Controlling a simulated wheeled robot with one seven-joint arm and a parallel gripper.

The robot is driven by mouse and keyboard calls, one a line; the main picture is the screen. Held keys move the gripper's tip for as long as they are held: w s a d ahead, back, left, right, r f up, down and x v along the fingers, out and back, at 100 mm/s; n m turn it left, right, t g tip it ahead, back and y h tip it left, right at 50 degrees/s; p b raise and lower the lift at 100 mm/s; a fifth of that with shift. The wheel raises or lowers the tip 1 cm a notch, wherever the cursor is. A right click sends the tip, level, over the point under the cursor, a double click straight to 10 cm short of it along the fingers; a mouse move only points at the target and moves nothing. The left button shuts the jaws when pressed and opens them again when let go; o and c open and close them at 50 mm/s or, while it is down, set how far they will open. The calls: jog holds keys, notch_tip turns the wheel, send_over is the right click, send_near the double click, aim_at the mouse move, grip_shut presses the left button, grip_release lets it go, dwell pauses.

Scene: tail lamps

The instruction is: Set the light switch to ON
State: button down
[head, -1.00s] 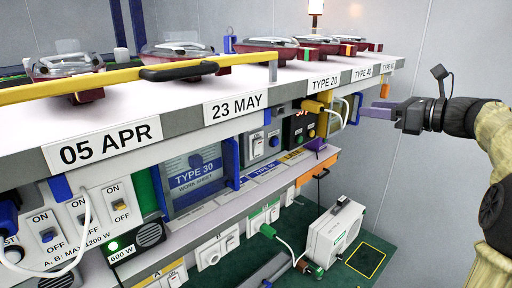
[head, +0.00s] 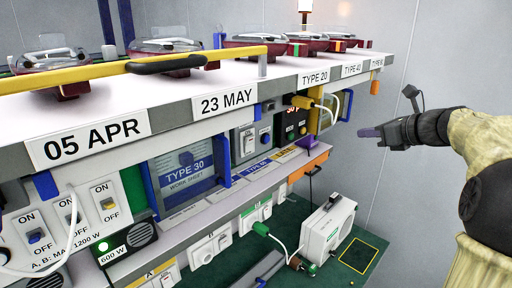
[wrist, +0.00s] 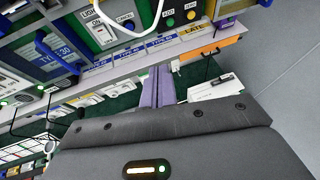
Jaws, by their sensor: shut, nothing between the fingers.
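The light switch (head: 249,144) is a white rocker on a grey panel below the shelf edge, right of the TYPE 30 work sheet. It also shows in the wrist view (wrist: 103,35), at the upper left under a partly cut LIGHT and ON label. Which way the rocker is set is too small to tell. My gripper (head: 369,132) is at the right in the head view, apart from the bench, its purple fingers pointing left. In the wrist view my gripper (wrist: 158,84) has its fingers together and empty, below and right of the switch.
A blue POWER button (wrist: 127,21) sits beside the switch, with yellow and green knobs (wrist: 181,18) further right. A yellow plug with a white cable (head: 303,102) juts out nearby. The shelf edge (head: 226,101) overhangs the panels. A white case (head: 327,228) stands below.

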jog(key=w+d+f+n+t+h+b, duration=0.1)
jog(key=w+d+f+h+b, duration=0.4)
jog(key=d+f+h, duration=0.65)
jog(key=w+a+n+t+y+b, duration=0.1)
jog(key=w+a+n+t+y, duration=0.15)
jog(key=a+n+t, duration=0.4)
jog(key=w+a+n+t+y+b, duration=0.1)
jog(key=a+n+y, duration=0.3)
jog(key=a, duration=0.5)
jog(key=s+a+f+n+g+y, duration=0.1)
jog(key=s+a+n+g+y, duration=0.1)
jog(key=a+y, duration=0.4)
jog(key=s+a+f+n+g+y+b, duration=0.1)
jog(key=s+a+n+g+y, duration=0.1)
jog(key=s+a+n+y, duration=0.3)
jog(key=a+n+y, duration=0.1)
jog(key=a+y, duration=0.1)
jog(key=a, duration=0.1)
jog(key=shift+a+n+y, duration=0.3)
jog(key=shift+a+n, duration=0.05)
jog(key=shift+g, duration=0.25)
jog(key=p, duration=0.7)
send_near(251, 138)
jog(key=x, duration=0.7)
